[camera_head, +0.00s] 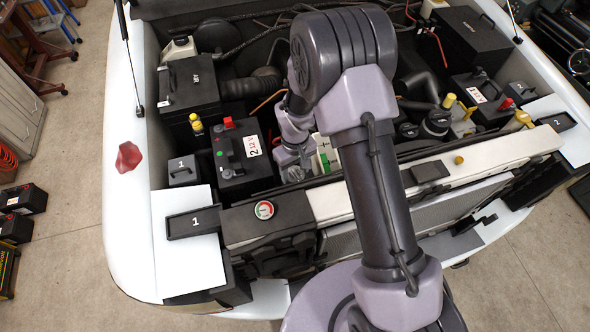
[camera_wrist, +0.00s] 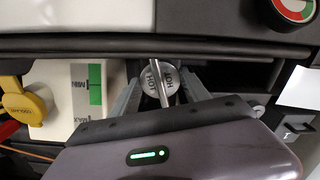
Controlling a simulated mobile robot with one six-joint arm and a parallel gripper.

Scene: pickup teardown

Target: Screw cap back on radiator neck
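The radiator cap (camera_wrist: 153,84) is a round silver disc with a raised bar and the word HOT on it, seen in the wrist view. My gripper (camera_wrist: 159,76) has one grey finger on each side of the cap, close against its rim, and appears shut on it. In the head view my gripper (camera_head: 294,165) points down into the engine bay, beside the white tank with a green patch (camera_head: 325,156). The radiator neck is hidden beneath the cap and gripper, so I cannot tell whether the cap touches it.
The front crossmember (camera_head: 340,200) runs close to my gripper, with a red-green gauge (camera_head: 264,210) on it. A black battery (camera_head: 243,158) stands to the left. The white tank (camera_wrist: 62,92) with a yellow cap (camera_wrist: 25,102) is close in the wrist view. A red cloth (camera_head: 128,156) lies on the left fender.

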